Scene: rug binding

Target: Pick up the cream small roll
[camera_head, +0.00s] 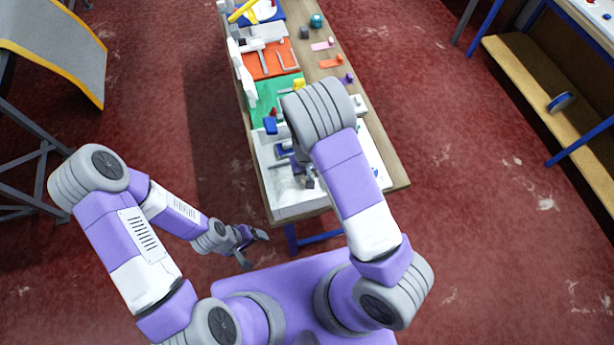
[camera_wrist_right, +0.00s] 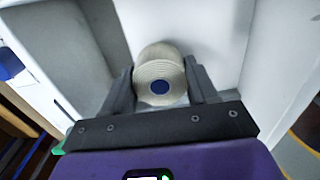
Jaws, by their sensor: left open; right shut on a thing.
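The cream small roll (camera_wrist_right: 160,72) shows in the right wrist view, its round end with a blue centre facing the camera. My right gripper (camera_wrist_right: 162,84) is shut on it, with one dark finger on each side of the roll. A white surface lies behind the roll. In the head view my right gripper (camera_head: 305,172) is over the near end of the workbench, mostly hidden by my own arm, and the roll cannot be made out there. My left gripper (camera_head: 254,248) is open and empty, off the bench's near left corner, above the red floor.
The long wooden workbench (camera_head: 392,165) carries a white tray (camera_head: 290,210) at its near end, then a green mat (camera_head: 266,95) and an orange mat (camera_head: 262,70) with tools. Small coloured items lie along its right side. A shelf (camera_head: 520,85) stands at the right.

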